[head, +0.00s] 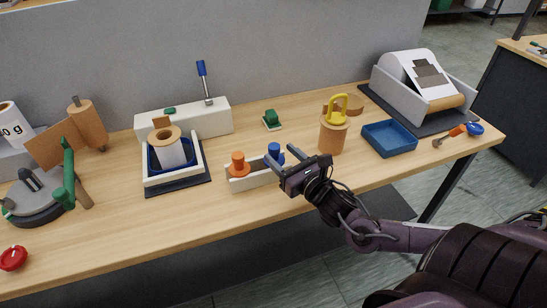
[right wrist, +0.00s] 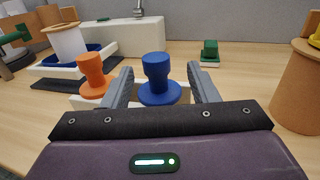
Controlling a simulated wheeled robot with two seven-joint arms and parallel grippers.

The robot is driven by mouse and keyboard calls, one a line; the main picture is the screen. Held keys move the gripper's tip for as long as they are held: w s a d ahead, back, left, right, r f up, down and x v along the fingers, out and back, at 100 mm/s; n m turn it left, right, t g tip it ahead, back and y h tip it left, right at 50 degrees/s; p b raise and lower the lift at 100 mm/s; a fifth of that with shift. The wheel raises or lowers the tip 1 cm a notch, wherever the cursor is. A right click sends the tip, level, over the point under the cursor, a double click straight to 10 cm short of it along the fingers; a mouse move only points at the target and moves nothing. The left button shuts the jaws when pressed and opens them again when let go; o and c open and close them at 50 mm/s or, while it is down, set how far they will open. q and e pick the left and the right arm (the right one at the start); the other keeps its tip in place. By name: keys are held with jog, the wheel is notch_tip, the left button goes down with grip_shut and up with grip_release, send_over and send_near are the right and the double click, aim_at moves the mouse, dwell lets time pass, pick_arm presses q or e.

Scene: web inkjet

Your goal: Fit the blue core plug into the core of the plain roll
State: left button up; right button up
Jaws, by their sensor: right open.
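The blue core plug (head: 273,151) stands in a pale holder (head: 256,178) beside an orange plug (head: 238,164). It also shows in the right wrist view (right wrist: 156,80). My right gripper (head: 285,160) is open, its two fingers on either side of the blue plug; I cannot tell whether they touch it. A plain brown roll (head: 332,138) with a yellow handle on top stands upright to the right of the holder. I cannot tell which is the plain roll. My left gripper is not in view.
A white box with a lever (head: 208,118) stands behind the left tray. An empty blue tray (head: 388,139) and a printer-like unit (head: 425,85) are to the right.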

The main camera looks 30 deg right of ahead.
aim_at(271, 145)
jog(key=shift+w, duration=0.35)
jog(key=w, duration=0.4)
jog(key=shift+a+r, duration=0.25)
jog(key=shift+w+f, duration=0.1)
jog(key=shift+w, duration=0.35)
jog(key=shift+c, duration=0.6)
jog(key=c, duration=0.5)
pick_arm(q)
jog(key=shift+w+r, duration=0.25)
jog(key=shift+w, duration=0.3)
pick_arm(e)
jog(key=c, duration=0.4)
